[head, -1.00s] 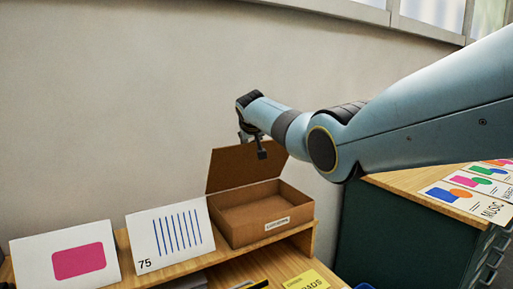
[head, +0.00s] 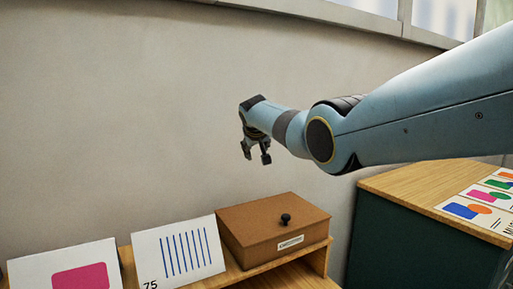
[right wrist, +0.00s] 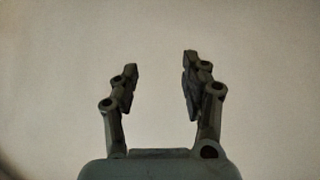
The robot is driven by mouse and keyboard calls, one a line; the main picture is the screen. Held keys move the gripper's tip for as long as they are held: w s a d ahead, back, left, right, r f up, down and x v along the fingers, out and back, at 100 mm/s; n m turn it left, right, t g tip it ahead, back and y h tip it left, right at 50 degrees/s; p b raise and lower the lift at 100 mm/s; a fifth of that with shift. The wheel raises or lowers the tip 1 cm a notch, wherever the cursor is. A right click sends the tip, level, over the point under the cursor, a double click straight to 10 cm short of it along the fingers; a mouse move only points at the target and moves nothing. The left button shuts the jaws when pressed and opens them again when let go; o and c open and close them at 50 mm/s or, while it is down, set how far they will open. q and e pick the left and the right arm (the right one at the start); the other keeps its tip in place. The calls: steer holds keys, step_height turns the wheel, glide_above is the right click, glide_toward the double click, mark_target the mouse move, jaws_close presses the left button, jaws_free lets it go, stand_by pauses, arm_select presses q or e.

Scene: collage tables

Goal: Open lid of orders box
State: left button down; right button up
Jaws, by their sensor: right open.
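The brown orders box (head: 262,247) sits on the wooden shelf with its lid (head: 258,212) down, closed flat over the top. A dark round knob (head: 285,219) stands on the lid near its front edge. A white label, too small to read, is on the front face. My right gripper (head: 257,158) hangs above and behind the box, apart from it, with its fingers pointing down. Its jaws are open and empty; the right wrist view also shows the two fingers apart (right wrist: 160,72) with only plain wall beyond. My left gripper is not in view.
A card with blue stripes and "75" (head: 180,250) leans left of the box. A card with a pink shape (head: 40,265) stands farther left. A green cabinet with a wooden top (head: 410,185) and colourful prints is at right. The wall is close behind the shelf.

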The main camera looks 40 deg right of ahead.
steer(key=v, duration=1.2)
steer(key=shift+a+f, duration=0.1)
